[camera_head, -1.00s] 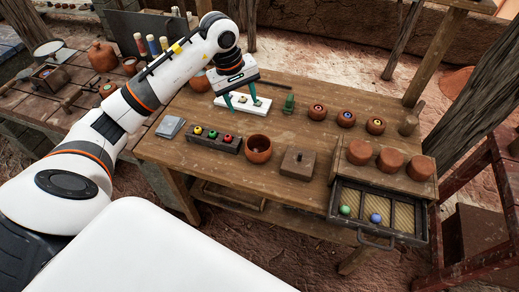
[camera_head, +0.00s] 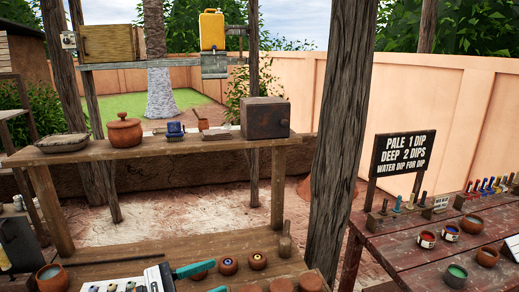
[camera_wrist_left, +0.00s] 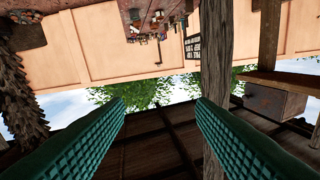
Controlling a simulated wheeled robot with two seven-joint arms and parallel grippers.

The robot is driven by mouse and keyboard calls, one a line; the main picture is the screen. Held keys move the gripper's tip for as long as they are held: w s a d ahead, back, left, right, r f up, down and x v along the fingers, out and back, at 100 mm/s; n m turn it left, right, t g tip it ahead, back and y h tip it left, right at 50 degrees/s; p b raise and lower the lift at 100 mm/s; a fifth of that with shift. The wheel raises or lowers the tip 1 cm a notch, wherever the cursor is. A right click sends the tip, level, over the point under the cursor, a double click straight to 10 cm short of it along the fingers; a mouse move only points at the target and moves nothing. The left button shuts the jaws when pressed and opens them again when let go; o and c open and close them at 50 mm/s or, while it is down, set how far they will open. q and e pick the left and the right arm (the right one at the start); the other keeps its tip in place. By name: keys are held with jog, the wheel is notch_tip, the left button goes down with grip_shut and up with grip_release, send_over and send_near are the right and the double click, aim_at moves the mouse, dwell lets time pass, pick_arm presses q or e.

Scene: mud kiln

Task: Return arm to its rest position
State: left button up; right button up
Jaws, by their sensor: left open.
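My left gripper (camera_head: 206,279) shows at the bottom edge of the head view, its white body partly cut off by the frame. Its teal fingers point to the right, above the near wooden bench (camera_head: 125,270). In the left wrist view, the two ridged teal fingers (camera_wrist_left: 160,108) stand wide apart with nothing between them. That view looks out over the pink wall (camera_wrist_left: 100,55) and sky, with the scene upside down. Most of my left arm is out of view. My right gripper is not in view.
A wooden post (camera_head: 342,140) rises right of the bench. Small bowls (camera_head: 258,260) stand near the fingers. A raised shelf (camera_head: 170,148) holds a lidded clay pot (camera_head: 124,131) and a dark box (camera_head: 265,118). A red table (camera_head: 420,243) with a sign (camera_head: 402,153) stands right.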

pick_arm(q)
jog(key=w+a+n+t+y, duration=0.1)
jog(key=a+n+t+y, duration=0.4)
jog(key=n, duration=0.8)
jog(key=a+n+t+y, duration=0.3)
jog(key=n+t+y, duration=0.4)
jog(key=n, duration=0.6)
jog(key=s+a+f+n+g+y, duration=0.2)
jog(key=a+f+n+g+y, duration=0.1)
jog(key=f+n, duration=0.35)
jog(key=s+a+f+n+g+y, duration=0.25)
jog(key=f+n+y, duration=0.2)
jog(key=n, duration=0.35)
jog(key=s+d+f+n+g+h, duration=0.2)
jog(key=s+f+n+g, duration=0.2)
jog(key=s+f+g, duration=0.45)
jog(key=s+d+f+n+g+h, duration=0.1)
jog(key=s+f+n+g, duration=0.4)
jog(key=s, duration=0.6)
notch_tip(320, 180, down, 26)
jog(key=s+m, duration=0.1)
jog(key=s+a+f, duration=0.2)
jog(key=s+f, duration=1.4)
jog(key=shift+s+a, duration=0.2)
jog(key=shift+a, duration=0.2)
